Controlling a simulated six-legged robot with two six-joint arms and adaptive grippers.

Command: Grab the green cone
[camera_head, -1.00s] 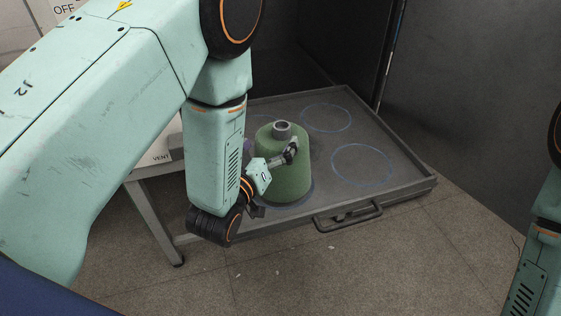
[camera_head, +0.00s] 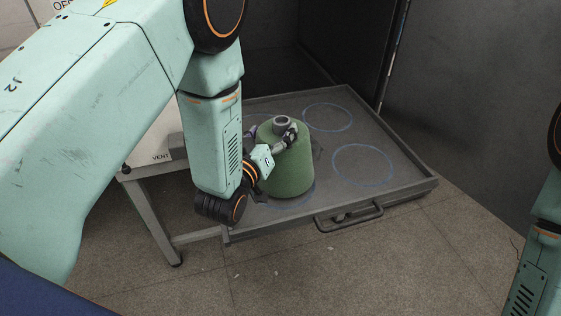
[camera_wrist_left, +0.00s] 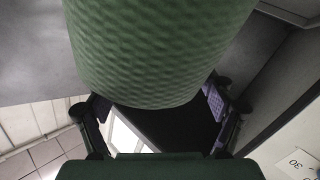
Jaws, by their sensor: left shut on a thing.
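The green cone (camera_head: 287,163), a wide tapered body with a grey tube end (camera_head: 282,122) at its top, stands upright over the grey tray (camera_head: 402,183). My left gripper (camera_head: 275,134) reaches it from the left, with its fingers around the upper part, shut on it. Part of a blue ring (camera_head: 292,203) shows below the cone's front edge, and the cone looks slightly raised. In the left wrist view the ribbed green side (camera_wrist_left: 155,50) fills the upper middle, between the two fingers. My right gripper is out of view.
Two empty blue rings (camera_head: 328,117) (camera_head: 363,164) mark the tray at the back and right. The tray has a raised rim and a front handle (camera_head: 349,217). Dark panels (camera_head: 470,90) stand behind and to the right. My right arm shows at the right edge.

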